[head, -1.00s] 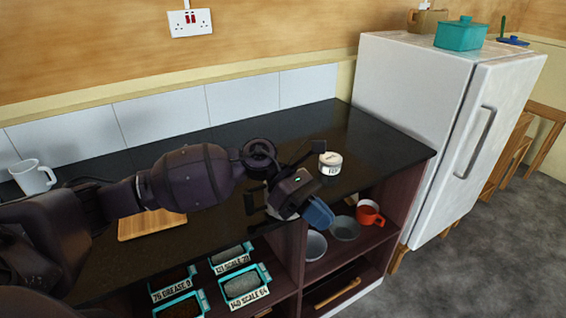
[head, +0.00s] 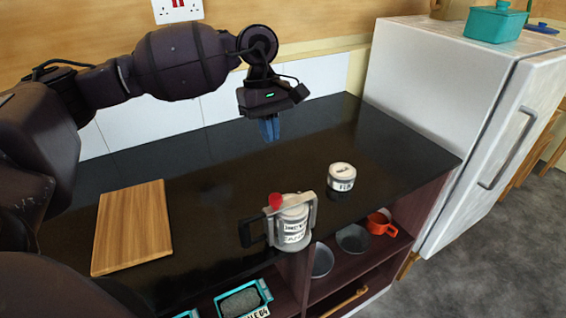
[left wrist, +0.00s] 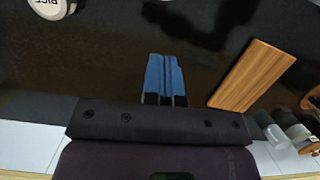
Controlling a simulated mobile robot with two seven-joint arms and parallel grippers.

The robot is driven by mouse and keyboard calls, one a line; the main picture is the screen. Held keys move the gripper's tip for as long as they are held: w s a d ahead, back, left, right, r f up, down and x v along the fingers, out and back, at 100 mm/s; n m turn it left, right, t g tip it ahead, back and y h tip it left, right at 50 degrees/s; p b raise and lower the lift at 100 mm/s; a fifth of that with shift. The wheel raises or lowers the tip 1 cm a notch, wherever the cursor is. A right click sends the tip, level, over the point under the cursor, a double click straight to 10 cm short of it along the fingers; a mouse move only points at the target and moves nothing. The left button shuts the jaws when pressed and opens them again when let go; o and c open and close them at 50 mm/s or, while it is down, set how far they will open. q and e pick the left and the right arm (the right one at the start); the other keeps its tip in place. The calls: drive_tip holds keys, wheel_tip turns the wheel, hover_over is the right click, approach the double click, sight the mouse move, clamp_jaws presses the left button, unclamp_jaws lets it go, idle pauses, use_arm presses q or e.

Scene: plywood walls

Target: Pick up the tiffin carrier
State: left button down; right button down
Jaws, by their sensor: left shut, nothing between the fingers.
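The tiffin carrier (head: 293,232) is a pale metal canister with a printed label, a metal frame, a red knob on top and a black handle on its left. It stands upright at the counter's front edge. In the left wrist view, a dark shape at the top edge may be its handle; I cannot be sure. My left gripper (head: 270,129) points down with its blue fingers together and empty, above the back of the counter, behind and apart from the carrier. The fingers also show in the left wrist view (left wrist: 165,78). My right gripper is not in view.
A white labelled tin (head: 341,178) stands right of the carrier. A wooden board (head: 133,228) lies to the left. Bowls and an orange mug (head: 378,223) sit on the shelf below. A white fridge (head: 440,95) bounds the right. The counter's middle is clear.

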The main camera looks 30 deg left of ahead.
sight(288, 197)
use_arm(q)
drive_tip(key=s+d+f, duration=0.1)
drive_tip(key=f, duration=0.2)
drive_tip(key=d+f, duration=0.2)
drive_tip(key=f, duration=0.1)
drive_tip(key=s+d+f+p, duration=0.1)
drive_tip(key=f, duration=0.2)
drive_tip(key=shift+s+d+f, duration=0.15)
drive_tip(key=shift+s+d, duration=0.1)
drive_tip(key=shift+s, duration=0.05)
drive_tip(key=shift+s+d+f, duration=0.1)
drive_tip(key=shift+s+d, duration=0.25)
drive_tip(key=shift+d, duration=0.3)
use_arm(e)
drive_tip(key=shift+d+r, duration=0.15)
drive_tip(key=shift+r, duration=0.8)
